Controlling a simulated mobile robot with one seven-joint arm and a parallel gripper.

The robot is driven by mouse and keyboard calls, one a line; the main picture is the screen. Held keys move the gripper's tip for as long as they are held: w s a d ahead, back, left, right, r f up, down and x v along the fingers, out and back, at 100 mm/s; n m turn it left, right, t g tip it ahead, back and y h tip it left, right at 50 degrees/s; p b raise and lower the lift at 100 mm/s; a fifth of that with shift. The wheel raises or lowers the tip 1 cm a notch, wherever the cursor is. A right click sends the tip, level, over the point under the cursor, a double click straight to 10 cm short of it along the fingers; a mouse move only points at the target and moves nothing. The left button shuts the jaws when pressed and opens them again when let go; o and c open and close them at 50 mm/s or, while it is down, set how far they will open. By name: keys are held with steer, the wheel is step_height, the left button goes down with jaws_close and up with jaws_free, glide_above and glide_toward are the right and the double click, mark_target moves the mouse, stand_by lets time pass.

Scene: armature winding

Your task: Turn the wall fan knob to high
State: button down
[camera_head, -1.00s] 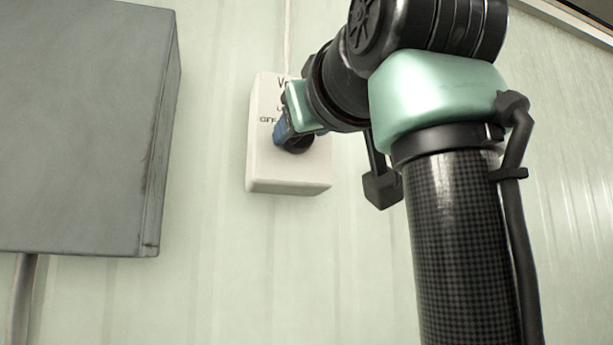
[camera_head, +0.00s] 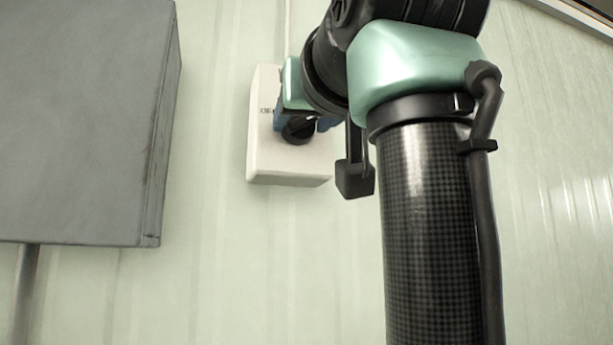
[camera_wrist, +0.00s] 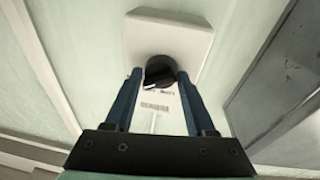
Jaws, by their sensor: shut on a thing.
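The white wall fan control box (camera_head: 262,160) is on the wall, partly hidden by my arm in the head view. It also shows at the top of the wrist view (camera_wrist: 190,40). Its black round knob (camera_head: 298,131) sits on the front face and shows between my fingers in the wrist view (camera_wrist: 160,68). My gripper (camera_wrist: 159,78) has its two blue fingertips on either side of the knob, shut on it. A small pale mark shows at the knob's edge in the wrist view. The printed labels are partly covered and too small to read.
A grey metal cabinet (camera_head: 80,130) hangs on the wall left of the box, with a pipe (camera_head: 22,295) below it. A thin conduit (camera_head: 287,30) runs up from the box. Bare pale green wall lies between cabinet and box.

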steer(key=c, duration=0.5)
jaws_free()
steer(key=shift+r, duration=0.15)
steer(key=shift+c, duration=0.2)
steer(key=shift+o, duration=1.3)
steer(key=shift+w+a, duration=0.1)
steer(key=shift+a, duration=0.1)
steer(key=shift+s+d+f+b, duration=0.2)
steer(key=shift+s+f+b, duration=0.05)
steer(key=shift+s+b, duration=0.15)
steer(key=b+v, duration=0.6)
steer(key=v, duration=0.6)
steer(key=shift+b, duration=0.3)
steer(key=shift+a, duration=0.1)
